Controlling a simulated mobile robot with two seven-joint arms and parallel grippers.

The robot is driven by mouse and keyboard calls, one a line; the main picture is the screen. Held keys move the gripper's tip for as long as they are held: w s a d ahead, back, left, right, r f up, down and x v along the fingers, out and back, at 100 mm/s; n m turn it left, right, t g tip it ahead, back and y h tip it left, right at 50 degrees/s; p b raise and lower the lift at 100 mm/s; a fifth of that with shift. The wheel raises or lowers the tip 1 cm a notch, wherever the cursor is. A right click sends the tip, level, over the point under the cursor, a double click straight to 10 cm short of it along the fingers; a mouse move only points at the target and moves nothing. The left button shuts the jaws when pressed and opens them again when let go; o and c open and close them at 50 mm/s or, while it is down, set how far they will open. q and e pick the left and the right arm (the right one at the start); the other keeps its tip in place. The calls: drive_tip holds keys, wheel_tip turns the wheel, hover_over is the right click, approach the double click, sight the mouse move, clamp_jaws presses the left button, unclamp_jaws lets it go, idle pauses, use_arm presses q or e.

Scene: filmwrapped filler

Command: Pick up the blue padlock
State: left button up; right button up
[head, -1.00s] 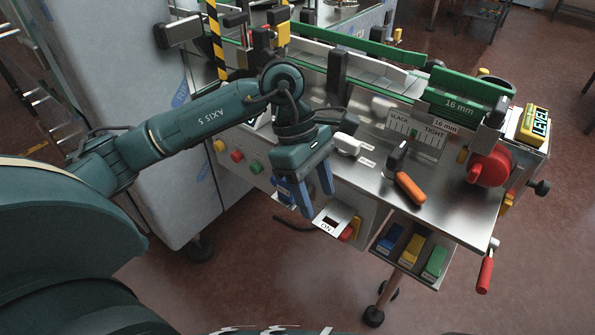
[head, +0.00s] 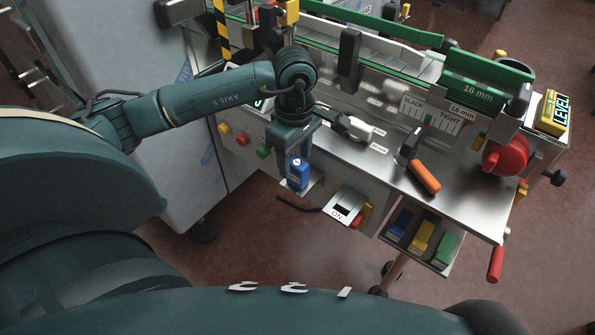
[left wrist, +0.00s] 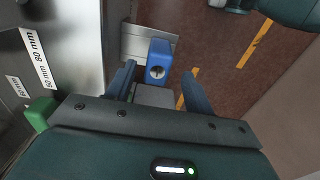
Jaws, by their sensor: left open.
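The blue padlock (head: 298,175) is at the front of the machine, left of the ON switch, against a small metal plate. In the left wrist view the padlock (left wrist: 160,58) shows a round keyhole face. My left gripper (head: 291,158) is over it and open. In the left wrist view the two fingers of my left gripper (left wrist: 158,76) are on either side of the padlock's near end, with gaps visible. I cannot tell how deep the padlock sits between them. My right gripper is not in view.
The ON switch plate (head: 343,207) is right of the padlock. A tray below holds blue, yellow and green blocks (head: 421,237). An orange-handled tool (head: 424,176) lies on the steel top (head: 385,185). Coloured buttons (head: 243,140) are on the left of the front.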

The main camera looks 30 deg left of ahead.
sight(297, 172)
use_arm(q)
wheel_tip(297, 172, down, 5)
drive_tip(key=shift+w+d+f+p, duration=0.1)
drive_tip(key=shift+w+p, duration=0.05)
drive_tip(key=shift+p, duration=0.4)
drive_tip(key=shift+c, duration=0.3)
drive_tip(key=c, duration=1.1)
